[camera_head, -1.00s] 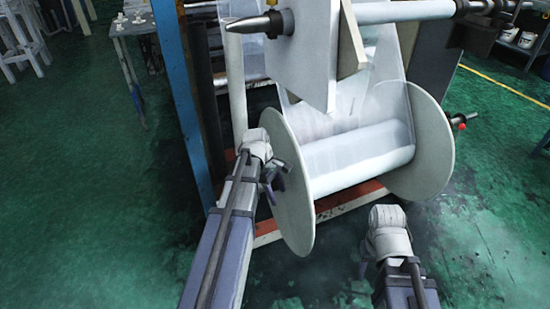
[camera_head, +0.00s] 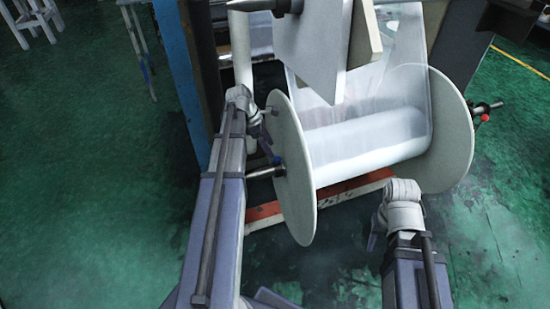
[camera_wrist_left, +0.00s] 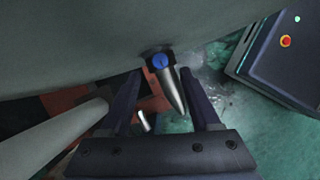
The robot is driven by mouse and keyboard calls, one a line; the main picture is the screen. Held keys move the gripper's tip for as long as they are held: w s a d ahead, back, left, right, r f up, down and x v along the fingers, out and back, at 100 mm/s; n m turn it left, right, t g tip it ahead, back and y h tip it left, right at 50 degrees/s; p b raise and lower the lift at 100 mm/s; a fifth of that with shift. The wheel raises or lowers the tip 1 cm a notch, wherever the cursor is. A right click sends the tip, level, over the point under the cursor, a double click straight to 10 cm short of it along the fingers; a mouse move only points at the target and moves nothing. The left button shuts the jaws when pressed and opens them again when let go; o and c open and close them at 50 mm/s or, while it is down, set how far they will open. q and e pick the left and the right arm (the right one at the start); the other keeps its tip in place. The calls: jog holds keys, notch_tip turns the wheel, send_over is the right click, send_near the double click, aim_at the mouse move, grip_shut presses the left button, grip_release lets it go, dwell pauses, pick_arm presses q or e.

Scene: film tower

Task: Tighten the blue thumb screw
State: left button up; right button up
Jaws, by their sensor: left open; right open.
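The blue thumb screw (camera_head: 277,160) sits on a collar on the metal shaft (camera_head: 262,172), at the left outer face of the large white roll flange (camera_head: 296,185). In the left wrist view the blue screw (camera_wrist_left: 160,62) faces the camera, beside the tapered shaft end (camera_wrist_left: 170,88). My left gripper (camera_head: 267,134) is open and empty, just above the screw in the head view. Its fingers straddle the shaft end in the wrist view (camera_wrist_left: 160,74), with no visible contact. My right gripper (camera_head: 374,238) is open, low in front of the roll; its fingertips are mostly hidden.
A roll of clear film (camera_head: 365,148) spans the two white flanges, above a red and white floor beam (camera_head: 350,188). A blue post (camera_head: 182,65) stands behind my left arm. A red knob (camera_head: 485,117) is at the right shaft end. Green floor lies open in front.

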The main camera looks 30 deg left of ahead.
aim_at(277, 159)
pick_arm(q)
jog(key=b+x, duration=0.4)
jog(key=x, duration=0.1)
jog(key=shift+w+d+f, duration=0.1)
jog(key=shift+f, duration=0.15)
grip_shut()
dwell(0.4)
